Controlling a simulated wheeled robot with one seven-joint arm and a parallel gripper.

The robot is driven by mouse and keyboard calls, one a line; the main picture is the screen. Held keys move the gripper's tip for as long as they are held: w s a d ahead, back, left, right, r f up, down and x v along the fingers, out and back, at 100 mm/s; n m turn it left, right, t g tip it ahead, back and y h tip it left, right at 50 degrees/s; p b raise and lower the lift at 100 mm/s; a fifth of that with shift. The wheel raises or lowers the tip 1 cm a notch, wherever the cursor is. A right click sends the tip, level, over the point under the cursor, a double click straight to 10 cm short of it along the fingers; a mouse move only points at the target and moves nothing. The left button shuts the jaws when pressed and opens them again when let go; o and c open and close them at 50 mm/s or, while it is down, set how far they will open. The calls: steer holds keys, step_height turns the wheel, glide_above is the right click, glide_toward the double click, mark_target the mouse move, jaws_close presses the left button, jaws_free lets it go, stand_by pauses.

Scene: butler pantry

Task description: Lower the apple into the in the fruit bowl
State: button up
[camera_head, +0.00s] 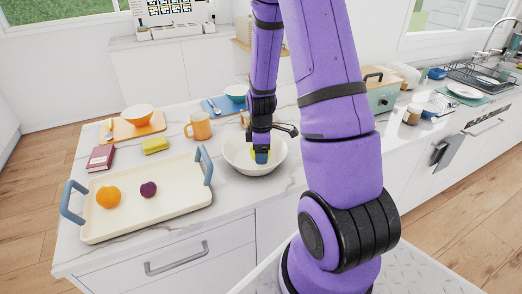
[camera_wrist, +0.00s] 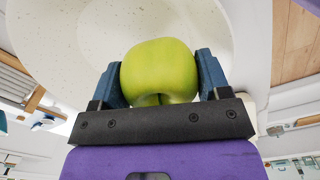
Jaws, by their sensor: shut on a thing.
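A green apple (camera_wrist: 160,69) is between the two blue fingers of my gripper (camera_wrist: 162,80) in the wrist view. The fingers are shut on it, one on each side. In the head view my gripper (camera_head: 262,157) points down inside the cream fruit bowl (camera_head: 240,166), and a little of the apple shows around it. The bowl also shows behind the apple in the wrist view (camera_wrist: 80,40). Whether the apple touches the bowl's bottom is hidden.
A cream tray (camera_head: 120,218) with blue handles holds an orange (camera_head: 108,197) and a plum (camera_head: 148,189), left of the bowl. An orange mug (camera_head: 200,127) stands behind the bowl's left side. A green toaster-like box (camera_head: 380,95) stands at right.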

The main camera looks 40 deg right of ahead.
steer(key=shift+f, duration=0.7)
stand_by(0.4)
steer(key=o, duration=1.1)
step_height(320, 180, up, 11)
steer(key=shift+f, duration=0.1)
